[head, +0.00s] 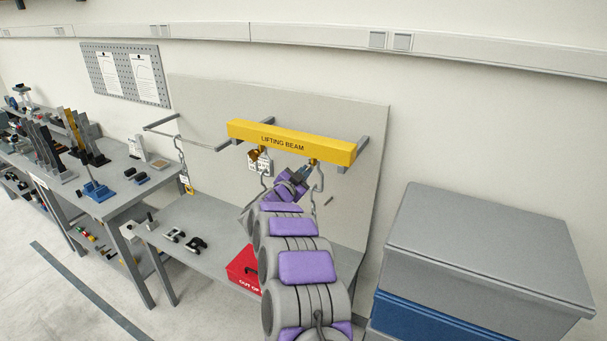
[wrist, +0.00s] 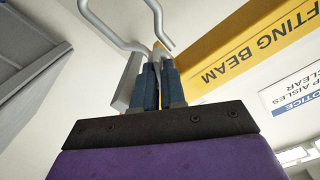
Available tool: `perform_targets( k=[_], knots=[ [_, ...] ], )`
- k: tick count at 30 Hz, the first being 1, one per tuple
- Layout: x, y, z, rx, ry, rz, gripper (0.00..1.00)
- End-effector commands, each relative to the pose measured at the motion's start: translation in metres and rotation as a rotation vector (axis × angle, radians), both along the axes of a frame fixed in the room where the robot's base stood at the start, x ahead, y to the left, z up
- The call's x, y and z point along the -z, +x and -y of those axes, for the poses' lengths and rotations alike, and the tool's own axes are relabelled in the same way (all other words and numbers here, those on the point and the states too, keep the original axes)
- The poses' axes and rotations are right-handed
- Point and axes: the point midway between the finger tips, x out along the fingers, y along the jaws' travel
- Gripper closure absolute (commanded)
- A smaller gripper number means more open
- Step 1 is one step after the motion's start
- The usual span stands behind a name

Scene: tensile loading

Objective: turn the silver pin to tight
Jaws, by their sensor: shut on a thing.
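The yellow lifting beam (head: 290,141) hangs against the back board, with bent metal hooks and small fittings below it. My gripper (head: 306,170) is raised to just under the right part of the beam, near the right hook (head: 318,178). In the wrist view, my two blue-grey fingers (wrist: 160,70) are close together and shut on a small piece between their tips. This appears to be the silver pin, almost wholly hidden by the fingers. A bent metal hook (wrist: 122,42) passes just beyond the tips. How tight the pin is cannot be told.
A red box (head: 243,268) and dark shackles (head: 184,239) sit on the grey bench below. A chain with a yellow tag (head: 186,182) hangs at left. Grey and blue bins (head: 485,255) stand at right. A cluttered table (head: 110,190) is at far left.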

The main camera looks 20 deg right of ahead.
Motion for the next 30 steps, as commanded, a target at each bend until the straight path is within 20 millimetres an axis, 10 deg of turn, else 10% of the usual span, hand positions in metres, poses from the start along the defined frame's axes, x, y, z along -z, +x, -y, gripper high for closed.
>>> perform_targets(
  k=[30],
  knots=[
    [0.004, -0.001, 0.0015, -0.001, 0.416, 0.542, 1.0]
  ],
)
